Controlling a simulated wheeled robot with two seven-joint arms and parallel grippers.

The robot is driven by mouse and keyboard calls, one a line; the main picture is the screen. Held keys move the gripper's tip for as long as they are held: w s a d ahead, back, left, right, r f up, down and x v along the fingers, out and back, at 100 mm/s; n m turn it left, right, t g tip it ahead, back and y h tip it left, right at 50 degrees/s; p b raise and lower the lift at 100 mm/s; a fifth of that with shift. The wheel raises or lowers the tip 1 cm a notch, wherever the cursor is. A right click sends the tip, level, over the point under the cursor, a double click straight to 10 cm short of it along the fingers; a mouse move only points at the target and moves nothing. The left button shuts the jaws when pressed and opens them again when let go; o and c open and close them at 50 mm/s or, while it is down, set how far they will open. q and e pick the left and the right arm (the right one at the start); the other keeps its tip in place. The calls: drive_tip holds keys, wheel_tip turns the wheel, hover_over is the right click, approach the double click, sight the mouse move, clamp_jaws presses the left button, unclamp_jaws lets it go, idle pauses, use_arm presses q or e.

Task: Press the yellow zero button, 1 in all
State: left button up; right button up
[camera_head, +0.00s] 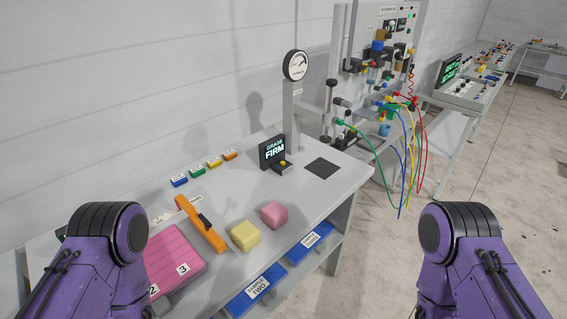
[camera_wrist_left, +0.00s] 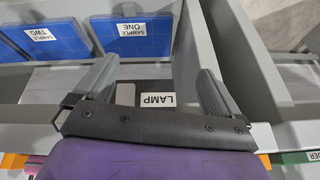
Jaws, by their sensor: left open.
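A small yellow button (camera_head: 283,163) sits on a dark box in front of the display reading GRADE FIRM (camera_head: 272,151), on the grey bench (camera_head: 330,190). I cannot read any zero mark on it. My left gripper (camera_wrist_left: 155,82) shows in the left wrist view, open, with its two fingers apart and nothing held between them. Beyond it are a LAMP label (camera_wrist_left: 157,99) and grey surfaces. The button is not seen in that view. In the head view only purple links of my arms show; neither gripper is visible there.
A dial gauge (camera_head: 296,65) on a post stands behind the display. An orange tool (camera_head: 201,224), a yellow block (camera_head: 245,235), a pink block (camera_head: 274,214) and a pink numbered pad (camera_head: 175,258) lie on the bench.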

use_arm(q)
clamp_jaws()
idle(1.5)
